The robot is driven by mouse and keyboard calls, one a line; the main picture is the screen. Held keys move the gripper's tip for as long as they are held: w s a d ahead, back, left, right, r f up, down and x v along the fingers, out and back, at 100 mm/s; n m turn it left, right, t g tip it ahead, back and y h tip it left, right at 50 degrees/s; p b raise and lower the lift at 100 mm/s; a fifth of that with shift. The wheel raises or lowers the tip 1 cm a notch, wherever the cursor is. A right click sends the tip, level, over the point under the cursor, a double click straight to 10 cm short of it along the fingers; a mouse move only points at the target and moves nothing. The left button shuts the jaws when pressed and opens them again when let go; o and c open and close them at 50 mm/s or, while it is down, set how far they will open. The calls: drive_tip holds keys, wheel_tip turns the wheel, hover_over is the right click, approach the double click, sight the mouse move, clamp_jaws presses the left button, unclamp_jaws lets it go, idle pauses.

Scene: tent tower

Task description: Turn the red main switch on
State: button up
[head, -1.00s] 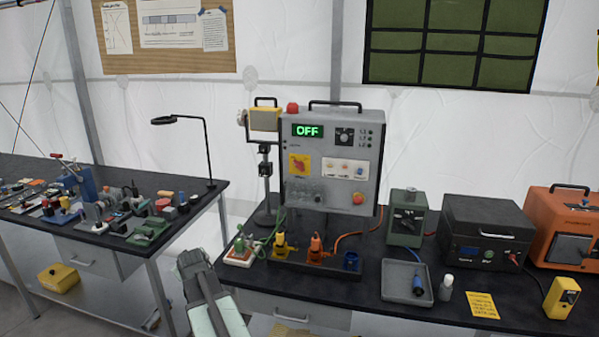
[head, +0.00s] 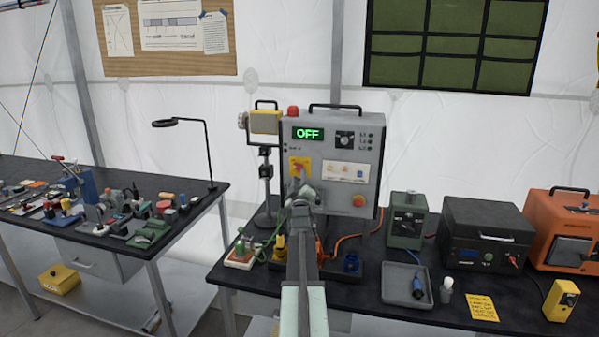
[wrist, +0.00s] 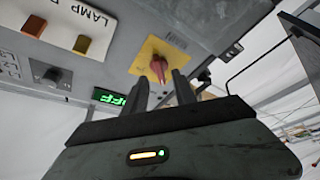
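The red main switch (wrist: 158,66) sits on a yellow plate (wrist: 147,51) on the front of the grey control box (head: 338,142). In the head view the red switch (head: 299,168) is partly covered by my gripper (head: 301,186). The box display (head: 308,133) reads OFF in green. The switch shows in line with that gap, just beyond the fingertips. I cannot tell whether the fingers touch it.
Plugs and cables stand below the box. A desk lamp (head: 208,150) stands on the left table.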

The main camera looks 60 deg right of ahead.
sight(299, 169)
drive_tip(key=x, duration=0.3)
drive_tip(key=shift+w+d+r+p, duration=0.1)
drive_tip(key=shift+w+d+p, duration=0.1)
drive_tip(key=shift+d+p, duration=0.1)
drive_tip(key=shift+a, duration=0.1)
clamp_jaws()
